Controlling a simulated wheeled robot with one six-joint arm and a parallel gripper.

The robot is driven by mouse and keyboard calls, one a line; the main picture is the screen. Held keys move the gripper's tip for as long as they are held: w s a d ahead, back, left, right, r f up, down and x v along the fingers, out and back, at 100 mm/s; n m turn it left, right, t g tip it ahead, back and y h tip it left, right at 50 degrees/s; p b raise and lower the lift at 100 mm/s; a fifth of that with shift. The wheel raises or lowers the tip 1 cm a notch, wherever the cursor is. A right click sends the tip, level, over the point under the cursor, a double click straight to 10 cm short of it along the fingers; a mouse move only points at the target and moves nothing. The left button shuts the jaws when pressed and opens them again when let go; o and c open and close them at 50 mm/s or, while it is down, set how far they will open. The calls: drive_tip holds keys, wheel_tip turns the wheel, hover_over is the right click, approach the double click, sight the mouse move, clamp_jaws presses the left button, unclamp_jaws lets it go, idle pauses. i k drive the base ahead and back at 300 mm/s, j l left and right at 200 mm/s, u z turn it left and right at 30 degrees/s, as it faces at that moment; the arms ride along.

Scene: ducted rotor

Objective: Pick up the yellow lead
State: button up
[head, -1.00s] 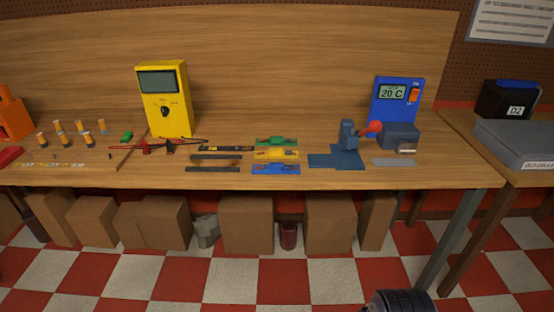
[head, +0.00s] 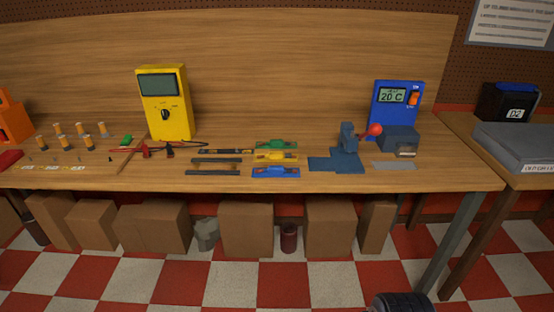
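The yellow lead (head: 277,157) appears as a small yellow piece lying flat on the bench in the head view. It lies in a short column of coloured pieces, between a green one (head: 277,144) behind it and a blue one (head: 276,171) in front. Small darker details show on top of it, too small to make out. Nothing covers it. My gripper's fingers do not show; only a dark ribbed part, probably of my arm, shows at the bottom edge, far from the lead.
Dark strips (head: 216,160) lie left of the lead. A yellow meter (head: 165,88) with red and black probes stands behind left. A blue-grey fixture (head: 337,162) with a red knob and a blue temperature unit (head: 397,97) stand to the right.

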sight(272, 155)
drive_tip(key=i, duration=1.7)
drive_tip(key=j+u, duration=0.05)
drive_tip(key=j, duration=0.05)
